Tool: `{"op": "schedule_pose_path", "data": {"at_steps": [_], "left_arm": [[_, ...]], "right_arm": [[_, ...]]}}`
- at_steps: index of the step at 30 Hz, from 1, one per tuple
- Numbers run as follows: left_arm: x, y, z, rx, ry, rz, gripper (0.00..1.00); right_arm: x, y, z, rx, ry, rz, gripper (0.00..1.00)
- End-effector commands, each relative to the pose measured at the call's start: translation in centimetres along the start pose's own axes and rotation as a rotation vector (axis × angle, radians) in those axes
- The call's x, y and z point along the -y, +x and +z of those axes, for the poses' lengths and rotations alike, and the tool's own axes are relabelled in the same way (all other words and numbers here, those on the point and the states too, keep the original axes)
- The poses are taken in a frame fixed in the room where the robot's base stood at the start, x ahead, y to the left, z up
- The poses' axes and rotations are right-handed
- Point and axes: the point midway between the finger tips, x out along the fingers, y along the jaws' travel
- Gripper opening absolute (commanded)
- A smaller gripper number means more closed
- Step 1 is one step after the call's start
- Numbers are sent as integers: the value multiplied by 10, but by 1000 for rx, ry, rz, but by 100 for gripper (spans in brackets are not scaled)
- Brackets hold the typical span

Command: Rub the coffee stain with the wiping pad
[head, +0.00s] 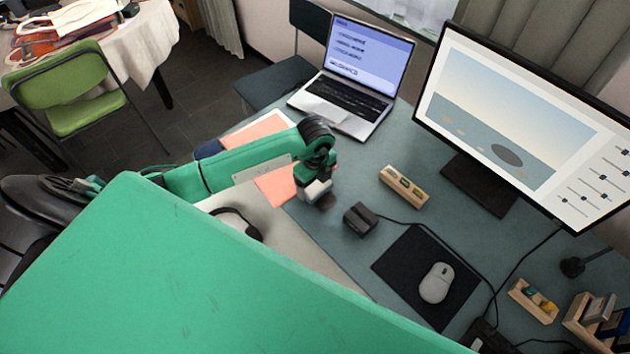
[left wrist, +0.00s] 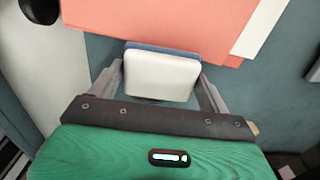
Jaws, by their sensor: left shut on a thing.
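My left gripper (head: 318,194) is low over the grey-blue desk (head: 345,262), beside a coral sheet. In the left wrist view its two fingers (left wrist: 160,82) are shut on the sides of the wiping pad. The pad (left wrist: 160,76) is a white block with a blue layer along its far edge, and its white part also shows in the head view (head: 317,188). I cannot tell whether the pad touches the desk. I cannot make out the coffee stain clearly; the gripper and pad hide the desk below them. My right gripper is not in view.
Coral papers (left wrist: 150,25) lie just beyond the pad. A laptop (head: 345,95) stands behind. To the right are a wooden holder (head: 403,187), a dark box (head: 360,219) with a cable, a mouse (head: 436,283) on a black mat (head: 405,262), and a monitor (head: 520,120).

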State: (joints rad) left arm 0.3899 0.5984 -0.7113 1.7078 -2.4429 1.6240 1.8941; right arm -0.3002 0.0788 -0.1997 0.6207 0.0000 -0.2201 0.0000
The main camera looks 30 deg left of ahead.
Motion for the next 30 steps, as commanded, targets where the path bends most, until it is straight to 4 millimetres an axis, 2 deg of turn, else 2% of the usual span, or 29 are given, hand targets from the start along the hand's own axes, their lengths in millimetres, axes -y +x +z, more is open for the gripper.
{"op": "schedule_pose_path", "data": {"at_steps": [16, 30], "left_arm": [[0, 8, -2, -1, 1, 0, 61], [0, 5, -38, -2, 1, -1, 61]], "right_arm": [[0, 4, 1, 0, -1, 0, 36], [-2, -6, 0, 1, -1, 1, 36]]}}
